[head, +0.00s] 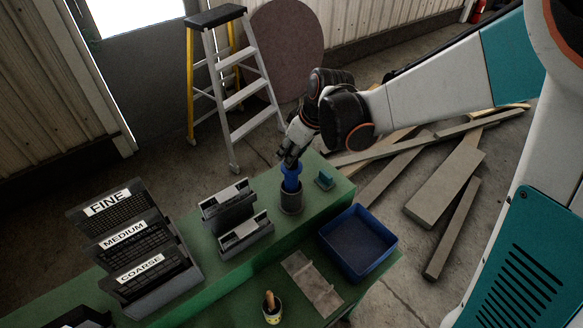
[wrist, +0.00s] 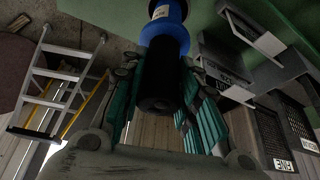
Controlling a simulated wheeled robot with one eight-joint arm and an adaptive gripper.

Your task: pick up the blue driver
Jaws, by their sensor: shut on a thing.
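The blue driver (head: 291,178) stands upright at the dark grey cup (head: 291,203) on the green bench. Its lower end is hidden at the cup's mouth, so I cannot tell how deep it sits. My gripper (head: 289,160) is above the cup, shut on the driver's upper part. In the wrist view, the driver (wrist: 166,38) shows a blue collar and a black end between the teal fingers of my gripper (wrist: 158,78).
A blue tray (head: 358,243), a small teal block (head: 325,180) and grey racks (head: 228,207) are near the cup. Sorting bins marked FINE, MEDIUM and COARSE (head: 130,240) stand left. A stepladder (head: 232,85) and loose planks (head: 445,185) are on the floor beyond.

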